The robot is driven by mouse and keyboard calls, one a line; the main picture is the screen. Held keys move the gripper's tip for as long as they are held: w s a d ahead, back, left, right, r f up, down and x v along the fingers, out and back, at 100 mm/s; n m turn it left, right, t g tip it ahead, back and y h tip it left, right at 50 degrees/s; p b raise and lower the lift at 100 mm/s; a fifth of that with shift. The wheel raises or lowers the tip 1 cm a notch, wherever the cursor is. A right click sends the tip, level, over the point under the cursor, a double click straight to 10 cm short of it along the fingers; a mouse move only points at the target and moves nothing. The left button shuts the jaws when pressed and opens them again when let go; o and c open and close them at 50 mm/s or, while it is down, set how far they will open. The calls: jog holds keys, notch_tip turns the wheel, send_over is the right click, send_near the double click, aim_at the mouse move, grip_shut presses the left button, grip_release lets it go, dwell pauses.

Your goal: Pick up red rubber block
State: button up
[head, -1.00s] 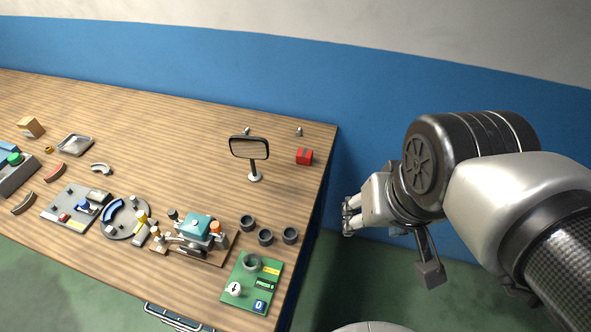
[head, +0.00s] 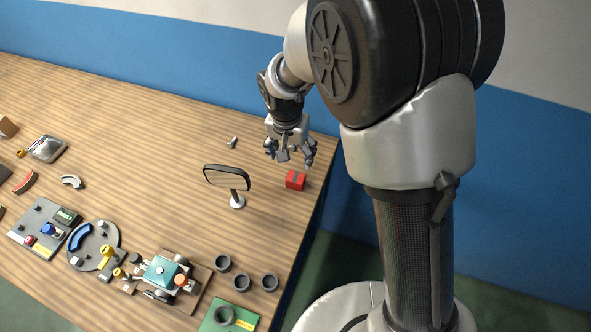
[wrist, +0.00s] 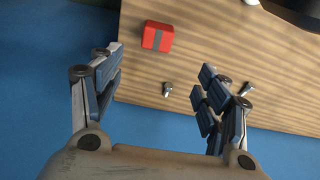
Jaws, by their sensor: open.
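The red rubber block (head: 295,180) sits on the wooden table near its right edge. It has a dark grey band across its top. In the wrist view the red block (wrist: 158,36) lies ahead of my fingers, up and left of the middle of the gap. My gripper (head: 290,158) is open and empty, over the far right corner of the table, behind the block in the head view. In the wrist view my gripper (wrist: 160,95) has its blue-padded fingers wide apart, with nothing between them touching the pads.
A mirror on a stand (head: 227,178) stands left of the block. Dark rings (head: 242,282) and a toy vehicle (head: 165,278) are nearer the front. The table ends just right of the block.

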jog(key=b, duration=0.2)
send_near(296, 177)
jog(key=f, duration=0.2)
jog(key=w+f, duration=0.1)
jog(key=f, duration=0.2)
jog(key=shift+w+a+f, duration=0.1)
jog(key=shift+w+f, duration=0.1)
jog(key=shift+w, duration=0.05)
jog(key=f, duration=0.1)
jog(key=f+b, duration=0.1)
jog(key=f, duration=0.1)
jog(key=f+b, duration=0.1)
jog(key=f, duration=0.1)
jog(key=shift+w+d+f, duration=0.1)
jog(key=shift+d, duration=0.2)
jog(key=c, duration=1.2)
